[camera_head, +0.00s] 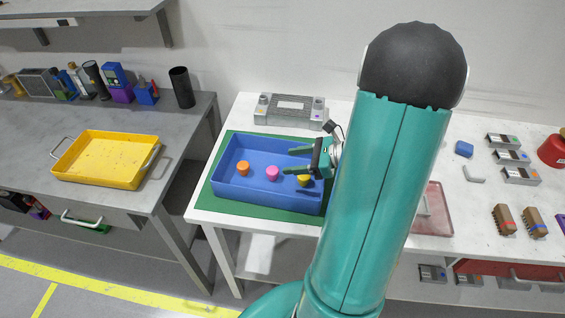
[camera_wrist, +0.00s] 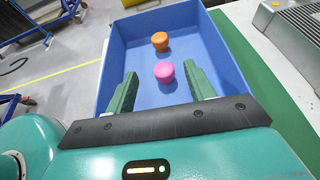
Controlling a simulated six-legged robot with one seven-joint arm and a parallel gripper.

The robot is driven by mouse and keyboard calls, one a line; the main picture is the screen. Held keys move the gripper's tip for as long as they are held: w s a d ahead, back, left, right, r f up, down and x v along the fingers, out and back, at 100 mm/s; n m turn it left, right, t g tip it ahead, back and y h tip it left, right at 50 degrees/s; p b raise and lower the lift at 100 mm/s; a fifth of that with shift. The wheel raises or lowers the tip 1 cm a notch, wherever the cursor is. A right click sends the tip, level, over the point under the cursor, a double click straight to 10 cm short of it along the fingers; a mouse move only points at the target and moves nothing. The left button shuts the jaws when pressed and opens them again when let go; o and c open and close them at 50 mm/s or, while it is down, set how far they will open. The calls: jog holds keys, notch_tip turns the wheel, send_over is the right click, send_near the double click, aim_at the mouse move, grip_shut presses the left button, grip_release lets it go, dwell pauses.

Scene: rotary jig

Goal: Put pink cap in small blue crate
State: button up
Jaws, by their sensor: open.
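A pink cap (camera_head: 273,173) sits on the floor of a blue open-topped tray (camera_head: 228,191). In the wrist view the pink cap (camera_wrist: 165,72) shows between and a little beyond my open fingers, inside the blue tray (camera_wrist: 112,66). My gripper (camera_head: 290,161) is open and empty over the right part of the tray, pointing left toward the pink cap and apart from it. An orange cap (camera_head: 243,168) lies left of the pink one, and a yellow cap (camera_head: 304,181) lies near my lower finger. A small blue box (camera_head: 146,94) stands on the left bench.
The tray rests on a green mat (camera_head: 217,204) on a white table. A grey metal fixture (camera_head: 290,110) stands behind it. A yellow tray (camera_head: 108,160) lies on the left bench, across a gap. My arm hides the table's middle.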

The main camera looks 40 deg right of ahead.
jog(key=v, duration=0.7)
jog(key=s+a+r+n+g+h, duration=0.1)
jog(key=a+r+n+h, duration=0.3)
jog(key=a+n, duration=1)
jog(key=s+a+r+n+g+h, duration=0.1)
jog(key=a+r+n+g+h, duration=0.3)
jog(key=a+r+n, duration=0.5)
jog(key=a+n, duration=0.5)
jog(key=shift+s+r, duration=0.2)
jog(key=shift+s, duration=0.1)
